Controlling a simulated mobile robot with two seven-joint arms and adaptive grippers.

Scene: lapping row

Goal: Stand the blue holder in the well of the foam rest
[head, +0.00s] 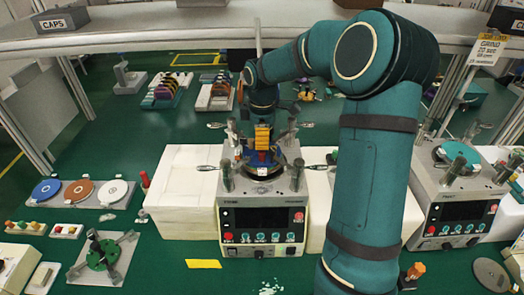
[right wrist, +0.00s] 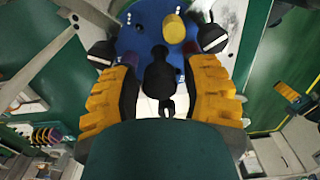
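My right gripper (head: 262,140) points down over the middle lapping machine. Its two orange ribbed fingers also show in the right wrist view (right wrist: 160,68), spread apart. A black knob-like part (right wrist: 158,75) lies between them, with gaps at both sides, so the fingers do not grip it. Beyond it is a blue round surface (right wrist: 137,38) with a yellow cylinder (right wrist: 174,28) on it. I cannot tell whether this is the blue holder or the machine's plate. White blocks (head: 180,190) flank the machine; I cannot make out the foam rest's well. My left gripper is out of view.
The lapping machine (head: 262,222) has upright posts around its top. A second machine (head: 455,195) stands at the right. A grey shelf crosses above. Some green bench is bare at front.

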